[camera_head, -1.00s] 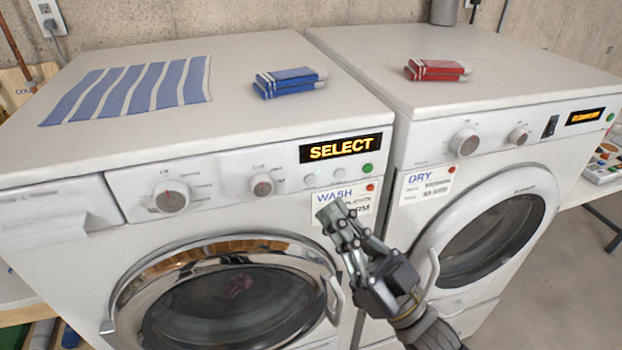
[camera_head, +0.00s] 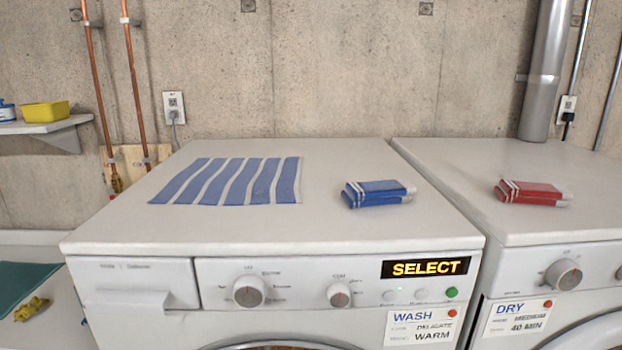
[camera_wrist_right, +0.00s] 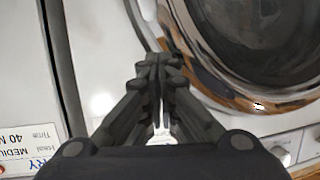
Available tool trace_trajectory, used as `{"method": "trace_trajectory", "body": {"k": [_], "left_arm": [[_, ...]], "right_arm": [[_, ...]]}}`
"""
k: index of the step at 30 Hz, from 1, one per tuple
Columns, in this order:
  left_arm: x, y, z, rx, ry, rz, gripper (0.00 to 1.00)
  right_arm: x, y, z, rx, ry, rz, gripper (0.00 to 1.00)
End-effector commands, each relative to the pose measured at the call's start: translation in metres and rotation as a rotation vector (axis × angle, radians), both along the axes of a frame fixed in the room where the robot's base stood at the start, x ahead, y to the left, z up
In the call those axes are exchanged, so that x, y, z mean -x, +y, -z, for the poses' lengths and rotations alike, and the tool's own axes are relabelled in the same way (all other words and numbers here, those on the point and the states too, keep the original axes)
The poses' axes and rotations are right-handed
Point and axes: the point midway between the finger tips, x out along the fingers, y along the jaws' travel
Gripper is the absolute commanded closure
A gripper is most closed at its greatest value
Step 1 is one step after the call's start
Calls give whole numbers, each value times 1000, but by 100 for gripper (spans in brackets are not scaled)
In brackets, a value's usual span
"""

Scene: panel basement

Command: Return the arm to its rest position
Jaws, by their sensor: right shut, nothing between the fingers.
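My right gripper (camera_wrist_right: 158,75) shows in the right wrist view, shut and empty. It is in front of the machines, with the washer's round chrome-rimmed door (camera_wrist_right: 250,50) beside it at the upper right. Part of the dry card (camera_wrist_right: 25,150) shows at the lower left of that view. Neither gripper shows in the head view now. The washer (camera_head: 330,225) stands in the middle of the head view, its display reading SELECT. The dryer (camera_head: 470,180) stands to its right.
A striped cloth (camera_head: 230,181) lies flat on the washer, with a folded blue cloth (camera_head: 377,193) beside it. A folded red cloth (camera_head: 532,192) lies on the dryer. A wall shelf (camera_head: 50,125) holds a yellow tub (camera_head: 45,111). A metal pipe (camera_head: 545,70) stands behind the dryer.

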Motion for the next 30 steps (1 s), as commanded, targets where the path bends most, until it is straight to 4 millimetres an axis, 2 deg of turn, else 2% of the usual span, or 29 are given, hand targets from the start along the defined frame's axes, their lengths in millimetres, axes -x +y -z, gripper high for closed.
{"method": "trace_trajectory", "body": {"k": [3,6,9,13,19,20,21,26,30], "left_arm": [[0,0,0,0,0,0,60],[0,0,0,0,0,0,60],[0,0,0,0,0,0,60],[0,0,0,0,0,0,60],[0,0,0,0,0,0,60],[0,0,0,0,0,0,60],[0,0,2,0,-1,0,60],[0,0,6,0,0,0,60],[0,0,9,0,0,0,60]], "right_arm": [[26,-9,42,59,211,38,100],[55,-17,73,107,387,58,100],[85,-23,96,145,541,69,100],[122,-27,116,182,707,71,100],[176,-32,133,220,926,63,100],[181,-32,137,225,950,61,100],[175,-32,153,227,950,60,100],[167,-30,200,229,965,56,100],[163,-29,249,232,982,52,100]]}}
